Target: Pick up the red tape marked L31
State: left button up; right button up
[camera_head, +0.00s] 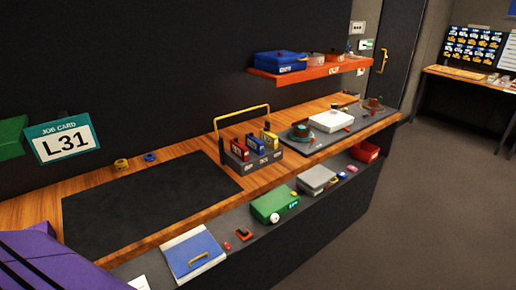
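A job card (62,140) with L31 in large print is on the dark wall at the left. A dark carrier (236,166) with a yellow handle stands on the wooden bench, holding upright red, blue and yellow pieces side by side. The red piece (239,149) is the leftmost and has a pale label, too small to read. I cannot tell for sure that it is the red tape marked L31. Neither of my grippers is in view.
A black mat (150,205) lies bare on the bench, with yellow (121,165) and blue (151,157) rolls behind it. A dark tray (325,141) holds a white box. An orange shelf (310,74) overhangs the bench. A lower shelf holds a green case (272,204).

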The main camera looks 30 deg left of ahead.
aim_at(240, 150)
jog(key=i+u, duration=0.1)
jog(key=u, duration=0.5)
jog(key=i+l+u, duration=0.55)
jog(key=i+l, duration=0.2)
jog(key=l, duration=0.15)
